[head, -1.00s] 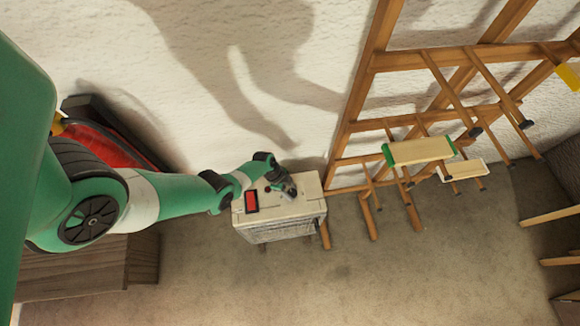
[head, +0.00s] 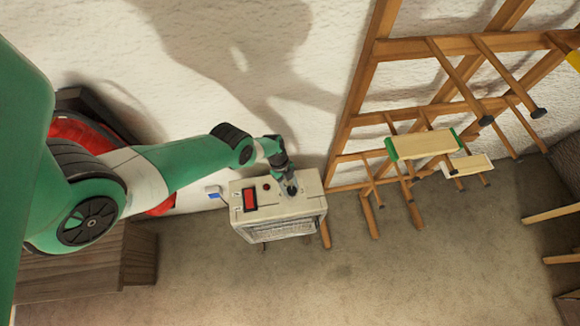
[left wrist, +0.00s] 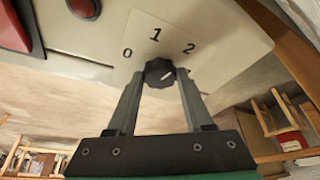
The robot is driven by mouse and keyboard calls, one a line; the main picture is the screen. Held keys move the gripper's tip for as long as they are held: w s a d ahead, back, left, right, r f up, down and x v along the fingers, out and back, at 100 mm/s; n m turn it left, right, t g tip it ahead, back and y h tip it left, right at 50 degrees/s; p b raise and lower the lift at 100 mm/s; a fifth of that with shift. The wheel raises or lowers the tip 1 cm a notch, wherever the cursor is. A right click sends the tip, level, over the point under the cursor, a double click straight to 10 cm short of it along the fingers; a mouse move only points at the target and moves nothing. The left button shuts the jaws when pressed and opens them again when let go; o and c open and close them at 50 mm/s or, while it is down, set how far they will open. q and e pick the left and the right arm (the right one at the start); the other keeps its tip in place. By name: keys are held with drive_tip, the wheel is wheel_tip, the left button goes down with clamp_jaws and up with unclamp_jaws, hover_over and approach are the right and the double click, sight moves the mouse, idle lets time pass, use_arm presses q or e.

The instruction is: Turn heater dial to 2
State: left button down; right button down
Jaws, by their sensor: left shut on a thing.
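The heater (head: 305,208) is a cream box with a front grille, standing by the wall in the head view. Its dark round dial (left wrist: 159,72) shows in the left wrist view below the printed 0, 1 and 2. The dial's white mark slants up to the right, toward the side of the 2. My left gripper (head: 290,189) is over the right part of the heater top. Its fingers, also in the left wrist view (left wrist: 159,80), are shut on the dial, one on each side. My right gripper is not in view.
A red rocker switch (head: 250,200) and a small round brown light (head: 266,187) are on the heater top. Wooden lath frames (head: 390,110) and small shelves (head: 424,144) stand to the right. A wooden cabinet (head: 80,262) is at left. The floor in front is clear.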

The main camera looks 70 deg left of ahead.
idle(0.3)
use_arm(q)
drive_tip(key=shift+c, duration=1.5)
unclamp_jaws()
